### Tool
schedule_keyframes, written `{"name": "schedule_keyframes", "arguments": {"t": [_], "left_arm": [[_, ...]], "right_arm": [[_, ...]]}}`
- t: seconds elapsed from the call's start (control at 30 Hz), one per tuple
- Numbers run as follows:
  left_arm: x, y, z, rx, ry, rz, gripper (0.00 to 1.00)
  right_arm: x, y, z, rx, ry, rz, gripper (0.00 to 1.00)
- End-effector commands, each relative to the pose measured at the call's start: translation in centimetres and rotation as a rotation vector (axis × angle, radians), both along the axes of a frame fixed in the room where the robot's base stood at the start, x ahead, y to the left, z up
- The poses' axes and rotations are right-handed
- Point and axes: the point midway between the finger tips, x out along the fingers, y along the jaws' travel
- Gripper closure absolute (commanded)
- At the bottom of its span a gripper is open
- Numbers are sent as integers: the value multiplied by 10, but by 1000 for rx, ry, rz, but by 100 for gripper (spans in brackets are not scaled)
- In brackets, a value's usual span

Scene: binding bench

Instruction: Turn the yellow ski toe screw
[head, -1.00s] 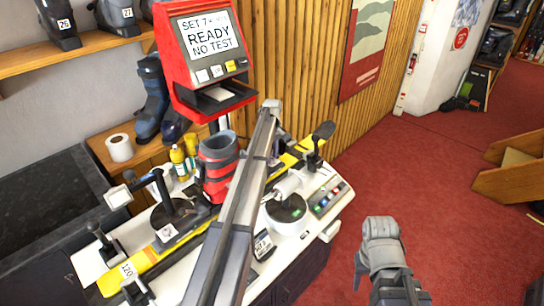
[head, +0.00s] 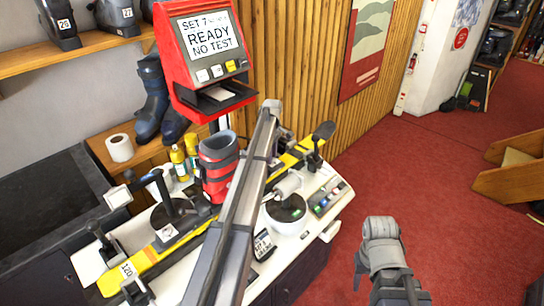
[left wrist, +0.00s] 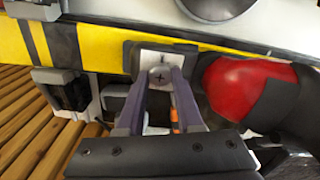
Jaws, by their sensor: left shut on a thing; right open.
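The yellow ski (head: 152,254) lies across the bench with a red and black boot (head: 217,167) standing at it. In the left wrist view the ski (left wrist: 100,47) runs along the top and the boot's red toe (left wrist: 245,85) is at right. The toe screw (left wrist: 158,77), a round head with a cross slot, sits at a white plate between my left gripper's (left wrist: 159,82) fingertips, which are shut on it. In the head view my forearm largely hides this gripper. My right gripper (head: 360,269) is open; only a small dark part shows beside its arm, at lower right.
A red display machine (head: 208,50) reading "READY NO TEST" stands behind the boot. Red carpet (head: 440,190) is open floor at right.

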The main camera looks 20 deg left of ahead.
Motion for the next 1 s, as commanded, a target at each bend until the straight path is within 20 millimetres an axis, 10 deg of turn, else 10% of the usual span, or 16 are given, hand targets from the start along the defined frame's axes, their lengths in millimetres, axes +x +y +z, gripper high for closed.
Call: {"name": "schedule_keyframes", "arguments": {"t": [0.3,1.0], "left_arm": [[0,0,0,0,0,0,35],[0,0,39,0,0,-1,35]], "right_arm": [[0,0,0,0,0,0,50],[0,0,39,0,0,1,50]]}}
